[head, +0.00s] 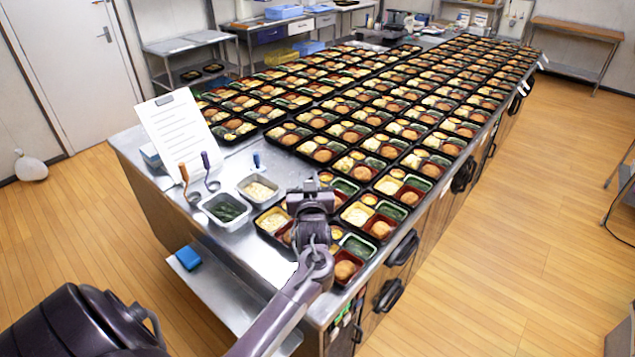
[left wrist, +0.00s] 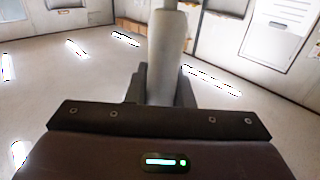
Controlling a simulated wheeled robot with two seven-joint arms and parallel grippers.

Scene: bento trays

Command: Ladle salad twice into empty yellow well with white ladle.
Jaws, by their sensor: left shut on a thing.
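My left gripper (head: 311,190) is over the near trays in the head view, mostly hiding what it holds and part of the trays beneath. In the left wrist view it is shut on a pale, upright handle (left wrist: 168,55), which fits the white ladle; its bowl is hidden. A steel pan of pale yellow salad (head: 258,189) stands left of the gripper. A near bento tray (head: 262,234) shows pale salad in a yellow well, partly behind the gripper. I cannot make out which yellow well is empty. My right gripper is not in view.
A pan of dark green food (head: 226,208) is at the counter's near left. Orange-handled (head: 184,173) and purple-handled (head: 206,162) utensils stand nearby. A white sheet on a stand (head: 178,128) is behind them.

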